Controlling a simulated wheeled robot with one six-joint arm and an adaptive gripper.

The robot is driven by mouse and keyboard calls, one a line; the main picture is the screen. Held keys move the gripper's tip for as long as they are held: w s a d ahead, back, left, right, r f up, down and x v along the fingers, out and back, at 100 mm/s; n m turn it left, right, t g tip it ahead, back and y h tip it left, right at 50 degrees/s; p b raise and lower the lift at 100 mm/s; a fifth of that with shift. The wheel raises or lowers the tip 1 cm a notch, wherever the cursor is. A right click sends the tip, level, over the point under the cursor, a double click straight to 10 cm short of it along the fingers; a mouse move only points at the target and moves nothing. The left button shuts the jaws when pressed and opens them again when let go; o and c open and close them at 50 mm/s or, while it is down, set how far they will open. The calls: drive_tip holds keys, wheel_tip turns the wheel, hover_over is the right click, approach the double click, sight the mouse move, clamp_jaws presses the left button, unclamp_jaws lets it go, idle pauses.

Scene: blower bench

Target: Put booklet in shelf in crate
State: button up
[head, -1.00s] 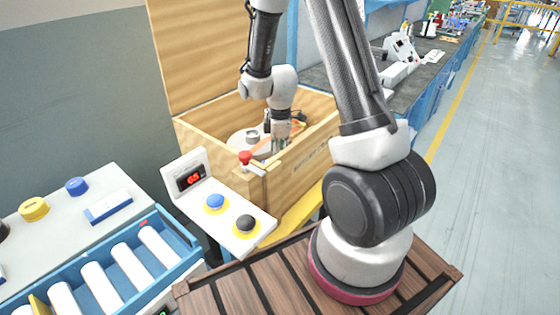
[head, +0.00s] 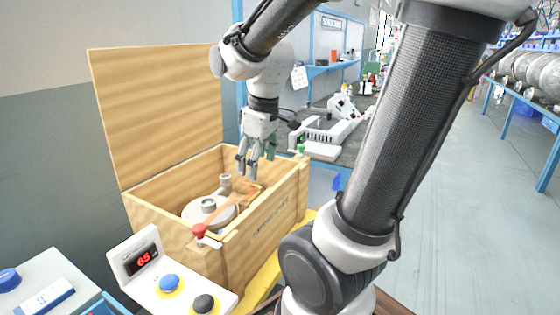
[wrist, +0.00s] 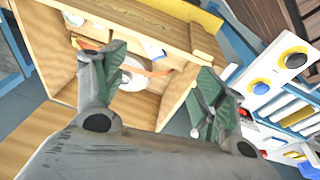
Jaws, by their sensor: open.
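The open wooden crate (head: 285,205) stands left of centre in the head view with its lid upright behind it. A grey round blower part (head: 207,207) and an orange strip (head: 250,190) lie inside. My gripper (head: 256,163) is open and empty above the crate's opening. I cannot clearly make out the booklet or a shelf inside the crate.
A control box with a red display (head: 143,262) and a red-knobbed clamp (head: 203,235) stand at the crate's near side. A workbench with white devices (head: 325,135) runs behind the crate. The grey floor (head: 470,220) at the right is clear.

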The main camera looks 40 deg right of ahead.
drive_tip(key=s+r+m+t, duration=0.1)
drive_tip(key=s+r+m, duration=0.2)
drive_tip(key=s, duration=0.6)
drive_tip(key=shift+s+r+m+t, duration=0.3)
drive_tip(key=shift+r+m, duration=0.1)
drive_tip(key=shift+m, duration=0.7)
drive_tip(key=shift+d, duration=0.1)
drive_tip(key=shift+c, duration=0.5)
